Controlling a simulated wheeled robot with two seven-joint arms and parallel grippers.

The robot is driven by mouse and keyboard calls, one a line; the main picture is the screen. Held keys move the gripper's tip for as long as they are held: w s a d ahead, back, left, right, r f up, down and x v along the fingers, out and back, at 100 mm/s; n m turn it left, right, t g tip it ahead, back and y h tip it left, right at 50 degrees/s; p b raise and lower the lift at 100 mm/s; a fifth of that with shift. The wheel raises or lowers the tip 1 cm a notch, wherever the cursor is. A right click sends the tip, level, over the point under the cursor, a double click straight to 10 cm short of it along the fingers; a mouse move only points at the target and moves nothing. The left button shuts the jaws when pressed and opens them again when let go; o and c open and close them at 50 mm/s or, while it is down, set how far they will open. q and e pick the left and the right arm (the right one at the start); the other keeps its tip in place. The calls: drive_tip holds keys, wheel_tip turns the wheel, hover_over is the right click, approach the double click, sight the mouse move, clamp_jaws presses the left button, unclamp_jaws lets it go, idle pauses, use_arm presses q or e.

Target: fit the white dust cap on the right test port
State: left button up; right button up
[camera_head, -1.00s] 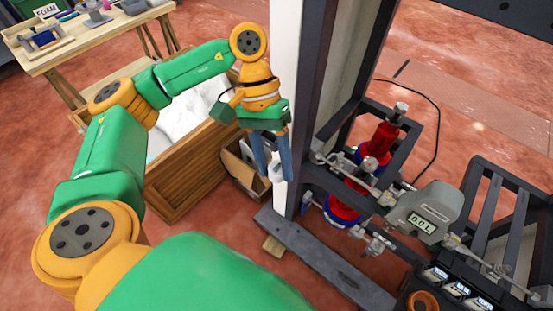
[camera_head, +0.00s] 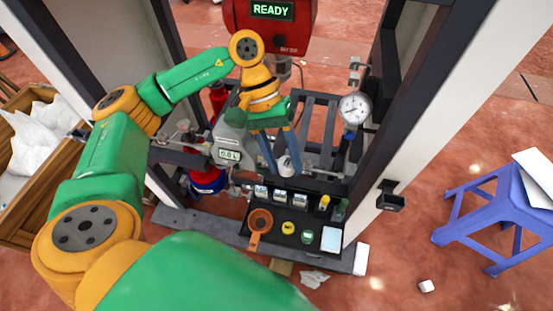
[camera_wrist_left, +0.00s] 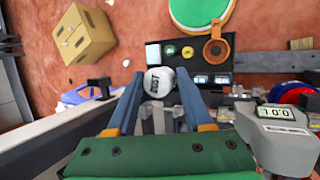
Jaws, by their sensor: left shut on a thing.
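My left gripper (camera_head: 281,167) is shut on a white dust cap (camera_head: 287,164), held above the black tray's back edge in front of the dark rig. In the left wrist view the cap (camera_wrist_left: 159,80) sits between the blue fingertips, its round face with dark lettering towards the camera. I cannot make out the right test port; the rig's fittings behind the gripper are small and partly covered by the gripper and arm. My right gripper is out of view.
The black tray (camera_head: 270,238) holds an orange ring tool (camera_head: 260,222), small caps and vials. A grey meter (camera_head: 230,140) is left of the gripper, a pressure gauge (camera_head: 354,108) to its right. Rig posts stand on both sides. A blue stool (camera_head: 490,205) is at right.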

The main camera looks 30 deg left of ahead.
use_arm(q)
drive_tip(key=w+d+f+n+t, duration=0.2)
drive_tip(key=w+f+n, duration=0.1)
drive_tip(key=w+n, duration=0.15)
drive_tip(key=n+t+y+p, duration=0.1)
drive_tip(key=n+t, duration=0.4)
drive_tip(key=n, duration=0.5)
hover_over(310, 162)
drive_tip(key=f, duration=0.7)
drive_tip(key=shift+s+a+f, duration=0.15)
drive_tip(key=shift+s+a, duration=0.05)
drive_tip(key=shift+s, duration=0.2)
drive_tip(key=shift+w+f+n+y, duration=0.1)
drive_tip(key=shift+f+n+y, duration=0.1)
drive_tip(key=shift+n+y, duration=0.1)
wheel_tip(310, 162, down, 4)
drive_tip(key=b, duration=0.3)
drive_tip(key=shift+f, duration=0.1)
drive_tip(key=shift+f+b, duration=1.4)
drive_tip(key=shift+b, duration=0.1)
